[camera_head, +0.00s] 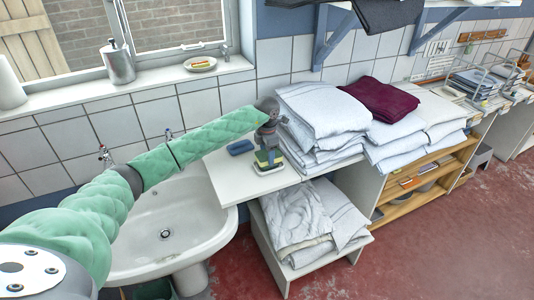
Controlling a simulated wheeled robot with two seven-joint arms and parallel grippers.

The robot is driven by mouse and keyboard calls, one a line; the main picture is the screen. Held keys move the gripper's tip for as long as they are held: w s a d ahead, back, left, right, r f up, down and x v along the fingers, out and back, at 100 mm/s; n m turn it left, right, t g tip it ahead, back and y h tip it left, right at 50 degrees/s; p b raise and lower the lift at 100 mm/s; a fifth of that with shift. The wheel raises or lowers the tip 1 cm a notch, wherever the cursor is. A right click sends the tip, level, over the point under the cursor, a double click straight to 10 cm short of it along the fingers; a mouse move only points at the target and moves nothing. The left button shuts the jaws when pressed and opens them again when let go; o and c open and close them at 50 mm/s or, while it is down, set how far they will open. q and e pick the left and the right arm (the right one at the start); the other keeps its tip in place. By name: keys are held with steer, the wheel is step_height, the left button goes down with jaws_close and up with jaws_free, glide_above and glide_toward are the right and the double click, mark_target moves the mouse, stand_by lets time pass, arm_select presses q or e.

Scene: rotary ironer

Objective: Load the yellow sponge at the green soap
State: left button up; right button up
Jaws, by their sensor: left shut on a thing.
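My left gripper (268,143) is at the end of the green-sleeved arm, over the white counter beside the sink. It points down and is shut on a small yellow and green block (268,158), which seems to be the yellow sponge. The block is at or just above a small white dish (270,170); I cannot tell whether they touch. The gripper fingers hide part of the block, and I cannot make out the green soap as a separate piece. My right gripper is not in view.
A blue block (240,147) lies on the counter (227,175) left of the gripper. Folded white linen (322,105) stands close on the right. A sink (170,235) is below the arm. A dish with a colourful item (200,64) and a dispenser (118,63) stand on the sill.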

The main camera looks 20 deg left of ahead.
mark_target(267, 154)
arm_select(q)
steer(key=shift+f, duration=0.3)
steer(key=shift+f+b, duration=0.1)
steer(key=shift+b, duration=0.5)
stand_by(1.9)
steer(key=shift+r+p, duration=0.75)
steer(key=shift+r, duration=2.8)
